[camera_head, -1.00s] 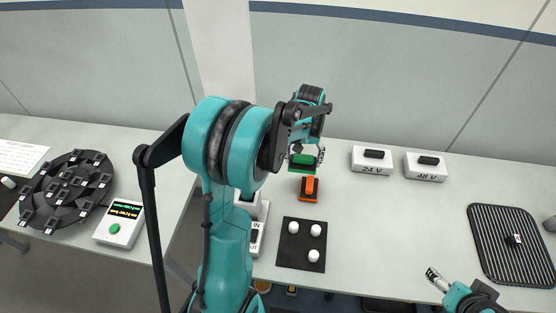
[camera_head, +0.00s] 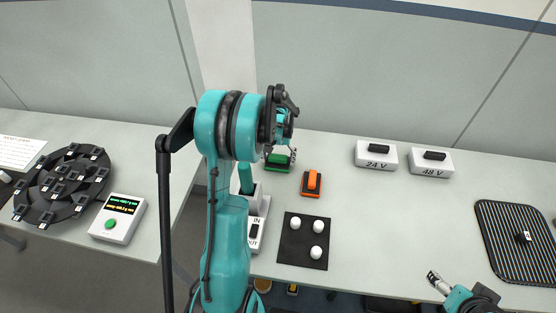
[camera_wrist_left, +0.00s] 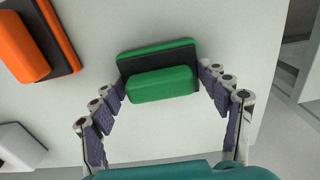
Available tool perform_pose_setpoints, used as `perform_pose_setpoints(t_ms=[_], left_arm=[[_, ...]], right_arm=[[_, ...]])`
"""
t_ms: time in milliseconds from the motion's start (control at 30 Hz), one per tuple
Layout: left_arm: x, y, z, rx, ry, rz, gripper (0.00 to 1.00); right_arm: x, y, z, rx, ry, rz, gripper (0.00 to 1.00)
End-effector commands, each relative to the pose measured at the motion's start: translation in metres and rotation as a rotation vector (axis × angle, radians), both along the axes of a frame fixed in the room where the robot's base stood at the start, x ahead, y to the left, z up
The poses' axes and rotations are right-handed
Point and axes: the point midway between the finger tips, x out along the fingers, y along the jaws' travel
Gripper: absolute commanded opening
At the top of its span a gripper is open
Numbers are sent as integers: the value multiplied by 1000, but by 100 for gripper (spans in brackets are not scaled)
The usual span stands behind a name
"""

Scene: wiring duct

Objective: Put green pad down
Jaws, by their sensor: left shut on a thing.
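The green pad (camera_head: 279,157) is a green block on a dark base, near the back edge of the table, left of the orange pad (camera_head: 312,182). In the left wrist view the green pad (camera_wrist_left: 160,85) sits between the two fingers, with fingertips against its ends. My left gripper (camera_wrist_left: 161,78) is shut on it; in the head view this gripper (camera_head: 280,152) is partly hidden by its own arm. I cannot tell whether the pad touches the table. My right gripper (camera_head: 433,277) shows small at the front edge; its finger state is unclear.
The orange pad (camera_wrist_left: 37,42) is close by in the wrist view. White boxes marked 24 V (camera_head: 376,160) and 48 V (camera_head: 430,169) stand at the back right. A black mat (camera_head: 292,254) with white knobs lies in front. A white IN/OUT box (camera_head: 255,237) is beside my arm.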

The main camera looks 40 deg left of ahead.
Motion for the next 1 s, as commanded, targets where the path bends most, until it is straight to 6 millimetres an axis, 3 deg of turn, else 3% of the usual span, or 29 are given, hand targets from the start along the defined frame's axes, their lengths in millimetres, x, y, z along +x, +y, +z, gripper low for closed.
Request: perform_pose_setpoints(t_ms=[300,333,400,767,867,1000], left_arm=[[0,0,-3,0,0,0,46],[0,0,-2,0,0,0,83],[0,0,-2,0,0,0,96],[0,0,1,0,0,0,96],[0,0,10,0,0,0,96],[0,0,37,0,0,0,96]], right_arm=[[0,0,-3,0,0,0,77],[0,0,-2,0,0,0,77],[0,0,-2,0,0,0,77],[0,0,0,0,0,0,77],[0,0,4,0,0,0,77],[0,0,13,0,0,0,77]])
